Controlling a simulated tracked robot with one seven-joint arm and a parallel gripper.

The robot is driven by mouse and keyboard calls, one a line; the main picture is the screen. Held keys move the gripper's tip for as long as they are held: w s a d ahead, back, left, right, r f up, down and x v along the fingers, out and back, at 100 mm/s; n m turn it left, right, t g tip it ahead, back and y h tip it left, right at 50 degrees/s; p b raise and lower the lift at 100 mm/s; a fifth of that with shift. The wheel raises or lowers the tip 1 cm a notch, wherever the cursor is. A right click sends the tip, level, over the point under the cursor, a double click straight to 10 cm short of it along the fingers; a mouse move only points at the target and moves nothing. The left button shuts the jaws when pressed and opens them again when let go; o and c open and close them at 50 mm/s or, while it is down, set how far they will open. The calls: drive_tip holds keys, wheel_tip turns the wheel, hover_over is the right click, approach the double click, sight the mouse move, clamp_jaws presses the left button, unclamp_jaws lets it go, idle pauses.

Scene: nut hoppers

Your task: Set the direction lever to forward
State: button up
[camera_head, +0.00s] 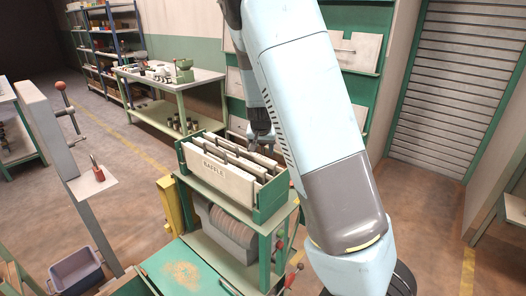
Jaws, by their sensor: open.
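No part that I can surely name as the direction lever shows. A lever with a red knob (60,86) stands on a grey post at the left. A shorter red-handled part (97,170) sits upright on a small pale plate beside that post. More red-knobbed handles (290,280) show low at the right side of the green stand, partly behind my arm. My gripper (262,140) is small and dark in this view, above the back of the green box, apart from all of these red handles. It is open, and I see nothing held in it.
A green box with pale upright plates (222,180) stands on a green stand in the middle. A workbench (165,80) and shelves (110,30) are behind. A grey-purple bin (76,272) lies at lower left. Open floor (125,150) is left of the stand.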

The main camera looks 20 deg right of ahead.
drive_tip(key=shift+w+f, duration=0.2)
drive_tip(key=shift+f, duration=0.3)
drive_tip(key=shift+c, duration=0.3)
clamp_jaws()
